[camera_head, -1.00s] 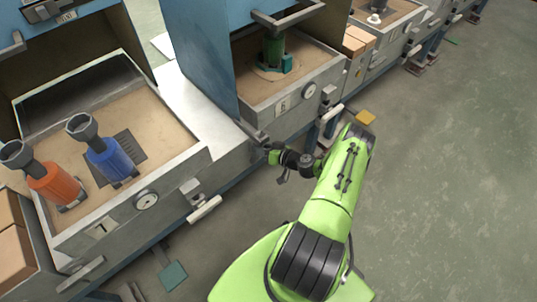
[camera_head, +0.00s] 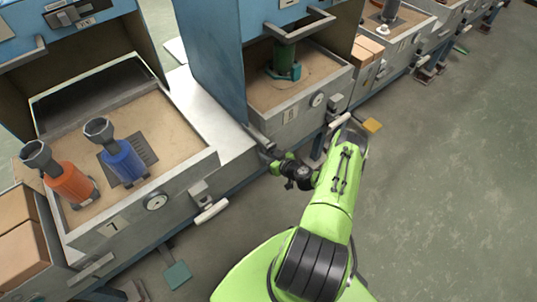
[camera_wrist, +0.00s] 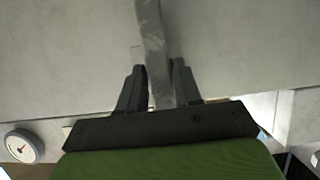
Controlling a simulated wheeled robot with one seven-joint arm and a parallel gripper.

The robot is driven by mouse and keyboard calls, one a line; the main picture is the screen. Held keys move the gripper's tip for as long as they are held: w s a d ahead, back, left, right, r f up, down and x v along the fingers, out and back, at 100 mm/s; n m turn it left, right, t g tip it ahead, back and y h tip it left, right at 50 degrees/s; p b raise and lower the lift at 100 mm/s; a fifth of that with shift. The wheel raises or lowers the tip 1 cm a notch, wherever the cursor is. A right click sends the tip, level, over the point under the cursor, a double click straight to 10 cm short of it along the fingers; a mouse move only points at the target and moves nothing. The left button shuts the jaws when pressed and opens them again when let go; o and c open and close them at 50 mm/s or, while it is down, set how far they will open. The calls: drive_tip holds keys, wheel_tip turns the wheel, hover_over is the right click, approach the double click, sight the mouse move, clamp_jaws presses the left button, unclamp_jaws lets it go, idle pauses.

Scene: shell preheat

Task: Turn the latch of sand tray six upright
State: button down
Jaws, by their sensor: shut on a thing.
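Sand tray six (camera_head: 317,84), marked 6, stands under a raised blue hood, with a green pattern (camera_head: 284,62) on its sand. At its near left corner a grey metal latch bar (camera_head: 260,137) slopes down to the right. My gripper (camera_head: 276,160) is at the bar's lower end; its fingers are small and partly hidden there. In the wrist view the grey bar (camera_wrist: 151,35) runs down between the two dark fingers of my gripper (camera_wrist: 160,78), which are shut on it. The bar looks nearly upright in that picture, tilted slightly.
Tray 7 (camera_head: 182,178) with an orange (camera_head: 69,184) and a blue pattern (camera_head: 124,161) stands at left. A dial (camera_head: 317,100) and pale handle (camera_head: 339,124) are on tray six's front. The floor at right is clear.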

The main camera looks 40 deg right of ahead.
drive_tip(key=c, duration=0.9)
unclamp_jaws()
drive_tip(key=p+v, duration=0.5)
drive_tip(key=v, duration=1)
drive_tip(key=shift+s+d+r, duration=0.1)
drive_tip(key=shift+s+r, duration=0.1)
drive_tip(key=shift+s, duration=0.15)
